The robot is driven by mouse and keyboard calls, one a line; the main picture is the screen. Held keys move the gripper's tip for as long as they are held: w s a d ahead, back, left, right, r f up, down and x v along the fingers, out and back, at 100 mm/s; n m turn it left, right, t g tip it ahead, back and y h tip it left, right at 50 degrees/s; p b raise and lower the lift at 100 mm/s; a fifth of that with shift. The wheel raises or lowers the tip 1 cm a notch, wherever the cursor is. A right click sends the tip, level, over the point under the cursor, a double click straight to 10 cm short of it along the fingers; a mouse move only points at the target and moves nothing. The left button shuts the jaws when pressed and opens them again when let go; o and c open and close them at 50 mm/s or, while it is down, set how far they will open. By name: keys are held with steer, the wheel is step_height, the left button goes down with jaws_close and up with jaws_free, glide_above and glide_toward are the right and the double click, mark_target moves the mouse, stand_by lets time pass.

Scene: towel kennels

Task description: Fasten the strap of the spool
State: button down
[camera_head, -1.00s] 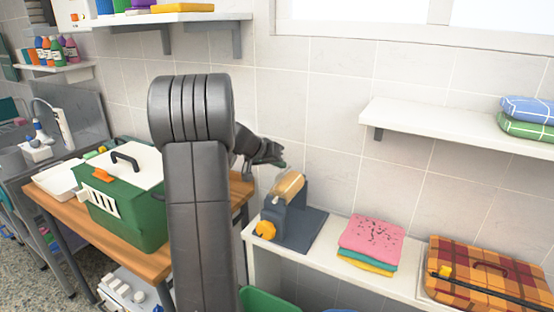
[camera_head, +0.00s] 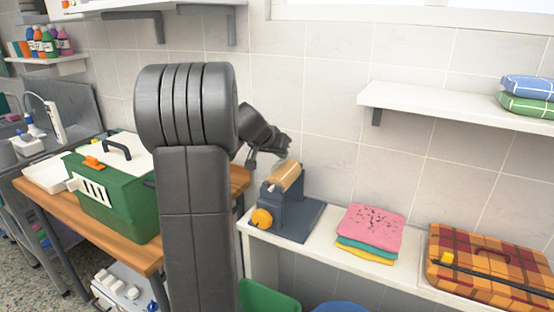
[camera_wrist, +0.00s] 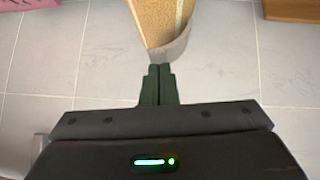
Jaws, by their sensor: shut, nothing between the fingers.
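The spool (camera_head: 287,177) is a tan roll on a dark blue-grey stand with an orange knob (camera_head: 262,218), on the white ledge. In the wrist view a tan, grainy piece with a curved grey band along its edge, apparently part of the spool (camera_wrist: 160,20), lies just beyond my fingertips. My gripper (camera_head: 281,152) is just above the spool in the head view, partly hidden by its own wrist. In the wrist view my gripper (camera_wrist: 159,72) has its dark green fingers together, empty, close to the grey band. I cannot tell whether they touch it. The strap's fastening cannot be made out.
Folded pink, teal and yellow towels (camera_head: 371,229) lie right of the stand, then a plaid case (camera_head: 480,268). A green carrier (camera_head: 115,200) stands on the wooden table (camera_head: 135,250) at left. A wall shelf (camera_head: 430,108) juts out at upper right.

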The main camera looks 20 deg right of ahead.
steer(key=t+b, duration=0.1)
steer(key=s+d+f+m+t+y+b, duration=0.1)
steer(key=shift+s+d+f+y+b, duration=0.15)
steer(key=shift+s+f+y+b, duration=0.1)
steer(key=shift+y+b, duration=0.05)
steer(key=shift+s+d+f+b, duration=0.3)
steer(key=shift+f+b, duration=0.05)
steer(key=shift+b, duration=0.5)
steer(key=shift+s+f, duration=0.1)
steer(key=shift+w+a+b, duration=0.4)
steer(key=shift+w+b, duration=0.05)
steer(key=shift+b, duration=0.05)
steer(key=shift+r, duration=0.35)
steer(key=r+p, duration=0.2)
steer(key=s+d+r+p, duration=0.1)
steer(key=r, duration=0.1)
steer(key=s+d+b+v, duration=0.1)
steer(key=v, duration=0.8)
steer(key=shift+s+a, duration=0.15)
steer(key=shift+s, duration=0.25)
